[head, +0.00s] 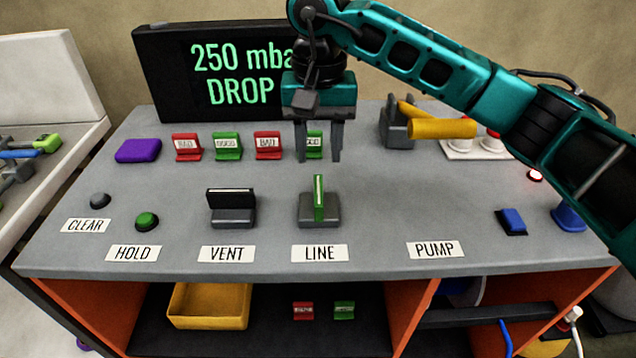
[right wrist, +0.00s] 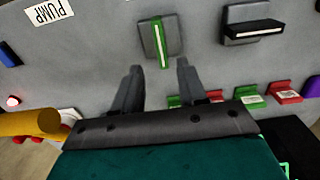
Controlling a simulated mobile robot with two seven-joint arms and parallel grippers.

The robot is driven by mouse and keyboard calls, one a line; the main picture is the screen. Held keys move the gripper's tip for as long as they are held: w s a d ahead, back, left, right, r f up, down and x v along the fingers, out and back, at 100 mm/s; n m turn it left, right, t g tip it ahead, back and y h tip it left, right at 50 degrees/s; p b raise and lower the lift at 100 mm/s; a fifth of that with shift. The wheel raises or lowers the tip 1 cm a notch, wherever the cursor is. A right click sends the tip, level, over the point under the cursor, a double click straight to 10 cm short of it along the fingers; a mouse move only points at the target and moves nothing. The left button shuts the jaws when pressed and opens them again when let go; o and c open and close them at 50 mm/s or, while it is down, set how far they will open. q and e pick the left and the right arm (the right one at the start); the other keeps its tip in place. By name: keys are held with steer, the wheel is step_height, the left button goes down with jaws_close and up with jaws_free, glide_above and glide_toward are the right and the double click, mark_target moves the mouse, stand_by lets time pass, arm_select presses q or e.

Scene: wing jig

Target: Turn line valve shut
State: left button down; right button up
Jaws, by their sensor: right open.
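The line valve (head: 319,205) is a grey block with an upright green-edged handle that points front to back, behind the LINE label (head: 319,253). It also shows in the right wrist view (right wrist: 160,40), just beyond the fingertips. My right gripper (head: 318,158) is open and empty, pointing down above and behind the valve, apart from it. In the right wrist view its two fingers (right wrist: 156,68) stand to either side of the handle's line. The vent valve (head: 232,207), with a black handle lying crosswise, stands to the left. My left gripper is not in view.
A black screen (head: 170,80) at the back reads "250 mba… DROP", partly hidden by my arm. Red and green tags (head: 227,146) stand behind the valves. A yellow pump handle (head: 440,128) is at the back right. The panel (head: 385,210) right of the line valve is clear.

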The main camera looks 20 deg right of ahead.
mark_target(318, 189)
step_height(318, 189, down, 9)
steer(key=shift+r, duration=0.2)
jaws_close()
stand_by(0.4)
